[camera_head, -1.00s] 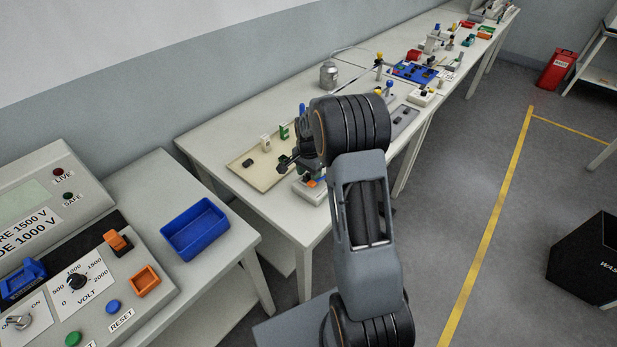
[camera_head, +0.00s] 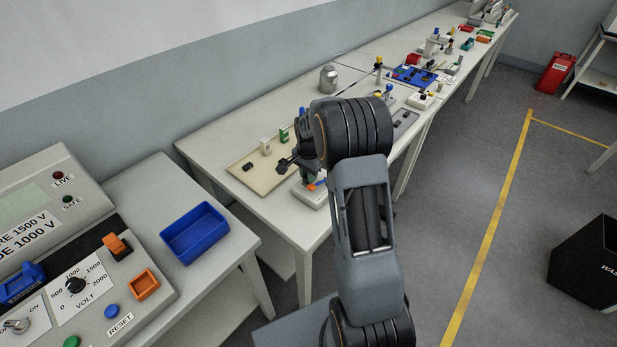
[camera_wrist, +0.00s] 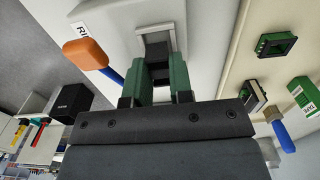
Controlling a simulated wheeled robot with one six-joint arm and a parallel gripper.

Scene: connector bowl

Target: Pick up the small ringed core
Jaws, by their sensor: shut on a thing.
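My gripper (camera_wrist: 160,85) shows in the wrist view with its two green fingers close together, shut on a small dark piece (camera_wrist: 158,73) between them. The fingers hide most of this piece, and I cannot make out rings on it. Just beyond the fingertips is a grey square-framed opening (camera_wrist: 141,45) on a pale box (camera_wrist: 110,20). I cannot tell whether the piece touches the frame. In the head view my gripper (camera_head: 297,160) is low over the near end of the long bench, partly hidden by my arm, beside the pale box (camera_head: 312,197).
An orange-capped blue handle (camera_wrist: 85,53) stands close left of the fingers. To the right, a beige tray (camera_head: 262,178) holds a dark square part (camera_wrist: 277,44) and a green block (camera_wrist: 303,92). A blue bin (camera_head: 195,232) sits on the nearer table. The bench's front corner (camera_head: 300,238) is clear.

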